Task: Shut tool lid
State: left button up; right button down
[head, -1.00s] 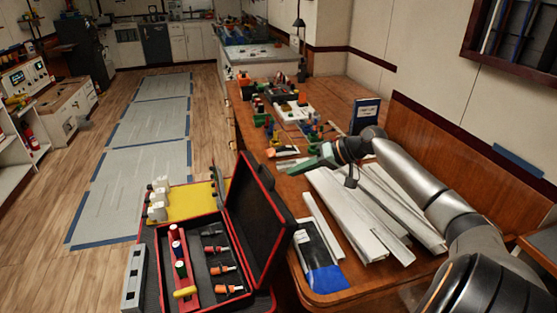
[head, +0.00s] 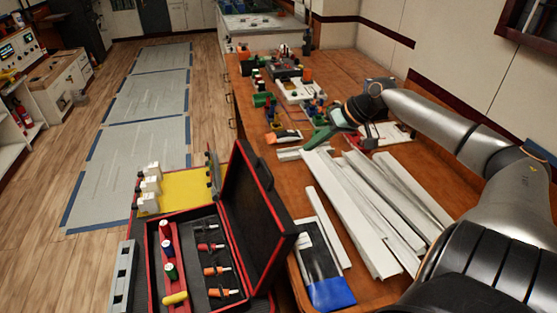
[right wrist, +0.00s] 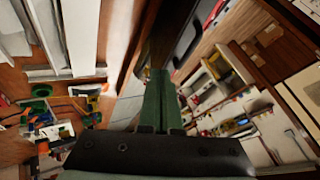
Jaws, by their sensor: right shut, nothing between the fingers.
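The tool case (head: 151,275) is black with red edges and stands at the lower left of the head view. Its lid (head: 250,220) stands raised on the case's right side, so the case is open. Inside are several orange-handled tools (head: 215,270) and a red strip with knobs. My right gripper (head: 308,146), with green fingers, is over the table beyond the lid and to its right, apart from it and empty. In the right wrist view the fingers (right wrist: 160,98) are pressed together. My left gripper is not in view.
Long white channels (head: 345,215) lie on the wooden table (head: 335,60) right of the lid, with a blue and black packet (head: 328,285) in front. Coloured small parts and bins (head: 300,90) fill the table farther back. The floor beyond the case is open.

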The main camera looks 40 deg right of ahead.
jog(key=w+a+f, duration=0.6)
jog(key=shift+w+a+f, duration=0.15)
jog(key=shift+a, duration=0.1)
dwell(0.6)
jog(key=shift+w, duration=0.1)
